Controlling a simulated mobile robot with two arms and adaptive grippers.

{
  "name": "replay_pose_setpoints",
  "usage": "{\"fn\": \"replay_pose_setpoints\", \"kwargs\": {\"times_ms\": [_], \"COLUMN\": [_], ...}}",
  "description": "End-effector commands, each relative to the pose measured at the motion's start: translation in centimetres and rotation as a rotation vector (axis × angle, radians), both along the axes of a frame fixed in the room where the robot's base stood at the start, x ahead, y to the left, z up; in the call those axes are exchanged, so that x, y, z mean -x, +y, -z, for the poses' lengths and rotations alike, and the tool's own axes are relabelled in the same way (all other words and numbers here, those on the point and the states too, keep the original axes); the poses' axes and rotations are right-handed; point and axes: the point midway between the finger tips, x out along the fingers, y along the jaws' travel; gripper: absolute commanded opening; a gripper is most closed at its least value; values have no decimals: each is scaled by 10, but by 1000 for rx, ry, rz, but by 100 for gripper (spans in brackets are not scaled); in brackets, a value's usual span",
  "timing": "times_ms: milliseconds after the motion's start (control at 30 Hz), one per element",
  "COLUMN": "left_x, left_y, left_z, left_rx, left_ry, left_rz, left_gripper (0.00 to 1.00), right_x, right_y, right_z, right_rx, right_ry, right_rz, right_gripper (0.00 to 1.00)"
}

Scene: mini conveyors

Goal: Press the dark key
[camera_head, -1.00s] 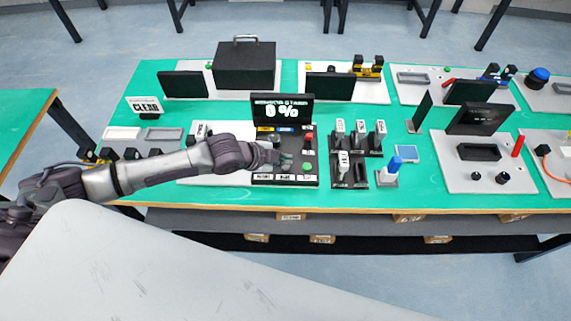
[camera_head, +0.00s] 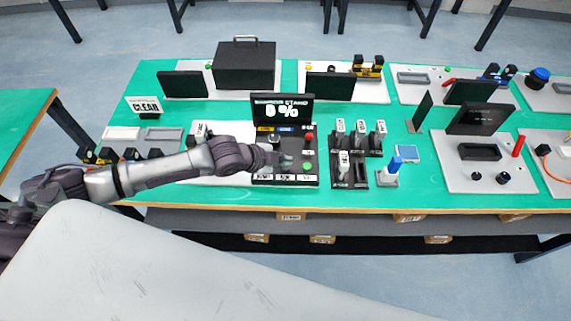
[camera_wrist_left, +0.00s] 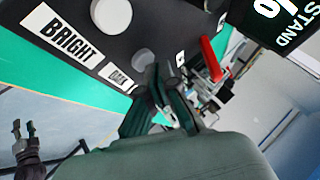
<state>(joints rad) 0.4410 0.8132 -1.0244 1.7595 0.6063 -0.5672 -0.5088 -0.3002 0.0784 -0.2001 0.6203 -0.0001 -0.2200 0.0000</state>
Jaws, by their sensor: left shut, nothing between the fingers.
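The black control panel (camera_head: 256,183) stands on the green table below a display (camera_head: 281,111) that reads a percentage. My right gripper (camera_wrist_left: 24,130) shows small at the lower left there, fingers apart.
A BRIGHT label (camera_wrist_left: 69,37) lies next to another round key (camera_wrist_left: 110,16). A red button (camera_head: 309,137) and a green key (camera_head: 307,166) are on the panel's right. Upright switches (camera_head: 360,130) and a blue-topped stick (camera_head: 394,166) stand further right.

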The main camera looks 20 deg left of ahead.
Motion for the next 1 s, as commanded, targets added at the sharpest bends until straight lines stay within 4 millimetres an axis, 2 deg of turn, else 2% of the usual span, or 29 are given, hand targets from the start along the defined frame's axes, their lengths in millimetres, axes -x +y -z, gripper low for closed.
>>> {"fn": "replay_pose_setpoints", "kwargs": {"times_ms": [567, 1000], "left_x": [0, 0], "left_y": [0, 0], "left_z": [7, 2], "left_rx": [0, -1], "left_ry": [0, 1], "left_rz": [0, 0], "left_gripper": [0, 0], "right_x": [0, 0], "right_y": [-1, -2], "right_z": [3, -3], "right_rx": [1, 2], "right_ry": [0, 1], "right_rz": [0, 0], "right_gripper": [40, 40]}}
